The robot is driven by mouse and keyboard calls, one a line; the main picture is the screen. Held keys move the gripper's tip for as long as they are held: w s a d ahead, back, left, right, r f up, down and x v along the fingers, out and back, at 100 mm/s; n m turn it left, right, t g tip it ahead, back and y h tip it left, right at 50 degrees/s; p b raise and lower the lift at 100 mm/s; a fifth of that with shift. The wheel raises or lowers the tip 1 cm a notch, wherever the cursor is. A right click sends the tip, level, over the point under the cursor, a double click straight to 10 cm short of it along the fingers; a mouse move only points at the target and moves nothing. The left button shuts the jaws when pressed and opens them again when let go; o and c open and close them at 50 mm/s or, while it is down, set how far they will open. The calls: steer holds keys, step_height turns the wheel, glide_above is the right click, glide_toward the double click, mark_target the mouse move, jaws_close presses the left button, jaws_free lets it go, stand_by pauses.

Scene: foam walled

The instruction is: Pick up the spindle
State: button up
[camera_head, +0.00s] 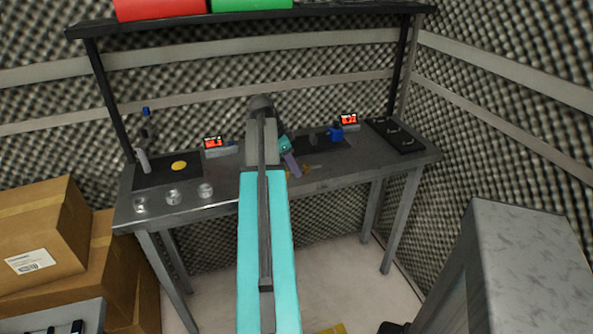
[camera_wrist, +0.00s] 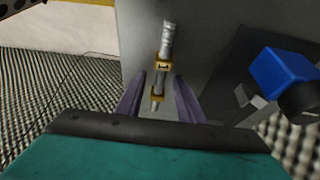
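The spindle (camera_wrist: 168,38) is a slim grey metal rod. It rests on two gold-coloured holders (camera_wrist: 163,63) on the grey table. In the head view the spindle (camera_head: 314,167) is tiny near the table's front edge, beside my gripper (camera_head: 293,168). In the wrist view my gripper (camera_wrist: 160,84) has its two purple fingers apart, one on each side of the rod's near part. Gaps show between the fingers and the rod. I cannot tell how far above the table the fingertips are.
A blue device (camera_wrist: 282,75) sits on a dark mat right of the spindle; it also shows in the head view (camera_head: 334,134). Red displays (camera_head: 348,119) stand behind. Glass jars (camera_head: 173,197) line the table's left front. Cardboard boxes (camera_head: 40,235) stand at left, a grey cabinet (camera_head: 530,235) at right.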

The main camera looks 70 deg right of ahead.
steer(key=shift+c, duration=0.4)
jaws_close()
stand_by(0.4)
steer(key=shift+d+r+b, duration=0.1)
steer(key=shift+r+b, duration=0.3)
steer(key=shift+r, duration=1.35)
steer(key=s+a+b, duration=0.1)
steer(key=s+a, duration=0.1)
steer(key=s, duration=0.5)
steer(key=s+a+r+b, duration=0.1)
steer(key=s+a, duration=0.1)
steer(key=s, duration=0.6)
steer(key=shift+s+r, duration=0.2)
steer(key=shift+s, duration=0.1)
